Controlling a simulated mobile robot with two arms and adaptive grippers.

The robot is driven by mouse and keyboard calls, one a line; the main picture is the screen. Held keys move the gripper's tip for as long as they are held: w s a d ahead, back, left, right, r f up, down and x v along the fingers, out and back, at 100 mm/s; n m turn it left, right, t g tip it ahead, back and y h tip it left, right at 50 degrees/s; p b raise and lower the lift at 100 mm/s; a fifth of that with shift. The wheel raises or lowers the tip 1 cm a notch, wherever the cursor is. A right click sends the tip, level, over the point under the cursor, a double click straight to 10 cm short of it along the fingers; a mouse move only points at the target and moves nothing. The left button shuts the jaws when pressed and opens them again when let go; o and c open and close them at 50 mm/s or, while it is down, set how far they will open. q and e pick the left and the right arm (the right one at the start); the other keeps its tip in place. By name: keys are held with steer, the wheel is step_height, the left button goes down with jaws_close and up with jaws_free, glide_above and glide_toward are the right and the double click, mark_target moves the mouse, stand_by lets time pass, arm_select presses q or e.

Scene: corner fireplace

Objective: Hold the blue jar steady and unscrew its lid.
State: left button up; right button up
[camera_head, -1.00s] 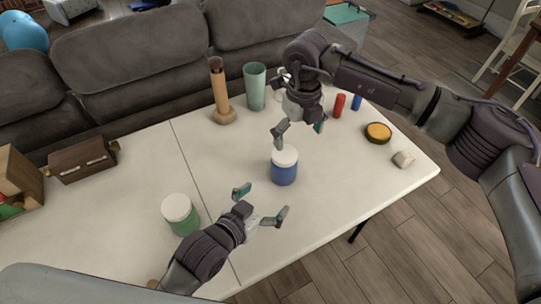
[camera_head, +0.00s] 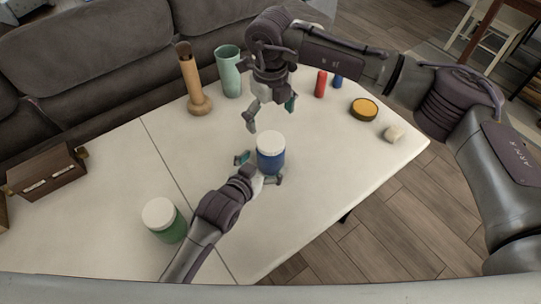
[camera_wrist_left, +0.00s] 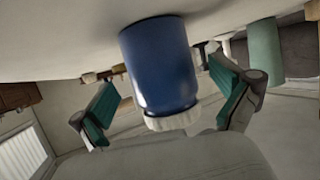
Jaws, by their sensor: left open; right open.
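The blue jar (camera_head: 271,158) with its white lid (camera_head: 270,140) stands upright on the white table. My left gripper (camera_head: 260,170) is open, with its fingers on either side of the jar's lower body. In the left wrist view the blue jar (camera_wrist_left: 160,62) appears upside down between the two teal-padded fingers (camera_wrist_left: 168,105), with gaps visible on both sides. The lid (camera_wrist_left: 172,121) is on the jar. My right gripper (camera_head: 271,114) is open above and just behind the lid, apart from it.
A green jar with a white lid (camera_head: 164,220) stands at the left front. A wooden holder (camera_head: 194,85), a teal cup (camera_head: 229,72), a red cylinder (camera_head: 321,84), a yellow-topped round tin (camera_head: 363,109) and a pale block (camera_head: 393,133) stand around. A brown box (camera_head: 46,171) is far left.

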mark_target(271, 141)
arm_select(q)
steer(key=shift+x, duration=1.7)
jaws_close()
arm_select(e)
steer(key=m, duration=1.7)
steer(key=shift+m, duration=0.4)
steer(key=shift+f, duration=4)
